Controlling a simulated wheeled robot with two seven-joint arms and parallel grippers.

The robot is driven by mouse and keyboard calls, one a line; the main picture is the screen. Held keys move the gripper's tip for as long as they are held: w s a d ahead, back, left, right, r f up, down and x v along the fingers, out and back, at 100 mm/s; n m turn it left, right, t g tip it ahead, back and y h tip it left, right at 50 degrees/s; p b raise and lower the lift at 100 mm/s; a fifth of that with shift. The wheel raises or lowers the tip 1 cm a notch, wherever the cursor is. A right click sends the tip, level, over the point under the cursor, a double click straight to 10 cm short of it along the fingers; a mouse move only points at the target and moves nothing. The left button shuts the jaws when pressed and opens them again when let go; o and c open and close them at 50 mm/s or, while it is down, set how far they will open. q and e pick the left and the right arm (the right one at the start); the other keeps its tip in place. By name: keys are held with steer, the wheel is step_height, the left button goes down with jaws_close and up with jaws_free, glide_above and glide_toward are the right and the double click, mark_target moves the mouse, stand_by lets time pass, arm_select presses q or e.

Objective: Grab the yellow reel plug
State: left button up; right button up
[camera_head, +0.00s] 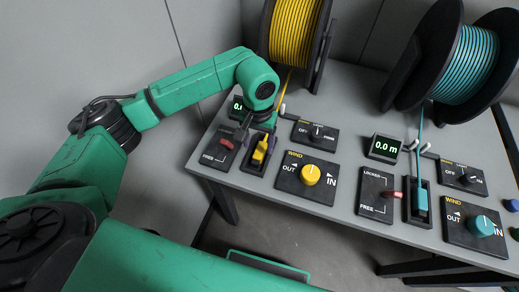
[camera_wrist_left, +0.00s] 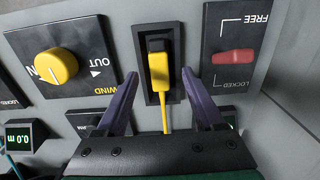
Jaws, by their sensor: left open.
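The yellow reel plug (camera_head: 260,150) sits in a dark slotted holder on the table, left of the yellow wind knob. In the left wrist view the plug (camera_wrist_left: 158,68) shows a black end and a yellow cable running toward my gripper. My left gripper (camera_wrist_left: 160,80) is open, with one purple finger on each side of the plug and cable, and a gap on both sides. In the head view the left gripper (camera_head: 258,143) is over the holder and partly hides the plug. My right gripper is not in view.
The yellow wind knob (camera_head: 310,174) and the red lock lever (camera_head: 226,144) flank the holder (camera_head: 252,168). A yellow reel (camera_head: 294,30) stands behind. A blue plug (camera_head: 421,199), blue knob (camera_head: 481,225) and blue reel (camera_head: 468,65) are on the right.

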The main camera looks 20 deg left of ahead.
mark_target(259, 153)
arm_select(q)
steer(key=f, duration=0.2)
steer(key=shift+s+f+p, duration=0.2)
steer(key=shift+f+p, duration=0.1)
steer(key=shift+f, duration=0.4)
jaws_close()
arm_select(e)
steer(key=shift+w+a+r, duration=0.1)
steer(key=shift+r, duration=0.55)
arm_select(q)
steer(key=shift+w+r, duration=0.1)
